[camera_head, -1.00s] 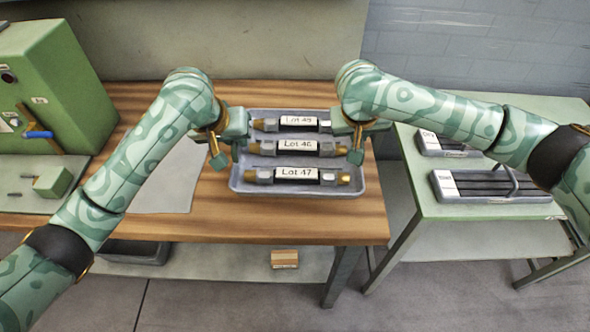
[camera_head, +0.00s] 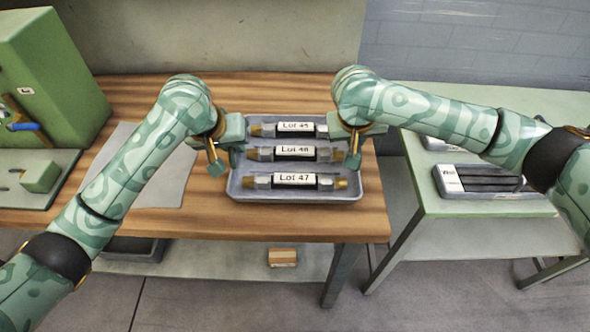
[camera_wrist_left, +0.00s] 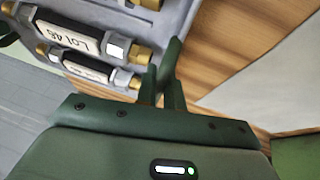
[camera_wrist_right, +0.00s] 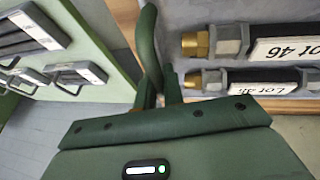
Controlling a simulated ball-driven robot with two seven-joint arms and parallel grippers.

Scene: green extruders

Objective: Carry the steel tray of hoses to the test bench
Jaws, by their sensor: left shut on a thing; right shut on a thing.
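The grey steel tray (camera_head: 290,197) is over the wooden bench top, near its front edge; I cannot tell whether it touches the wood. Three hoses with brass ends lie across it, the nearest being the Lot 47 hose (camera_head: 295,180). My left gripper (camera_head: 228,150) is shut on the tray's left side, and my right gripper (camera_head: 352,150) is shut on its right side. In the left wrist view the jaws (camera_wrist_left: 163,88) close around a dark green handle (camera_wrist_left: 174,58). In the right wrist view the jaws (camera_wrist_right: 160,88) close around a similar handle (camera_wrist_right: 150,45).
A green machine (camera_head: 50,80) with a blue lever stands at the left. A pale sheet (camera_head: 150,165) lies left of the tray. A green table (camera_head: 450,208) at the right bears a dark tray (camera_head: 488,183) of rods. A small cardboard box (camera_head: 282,257) sits on the lower shelf.

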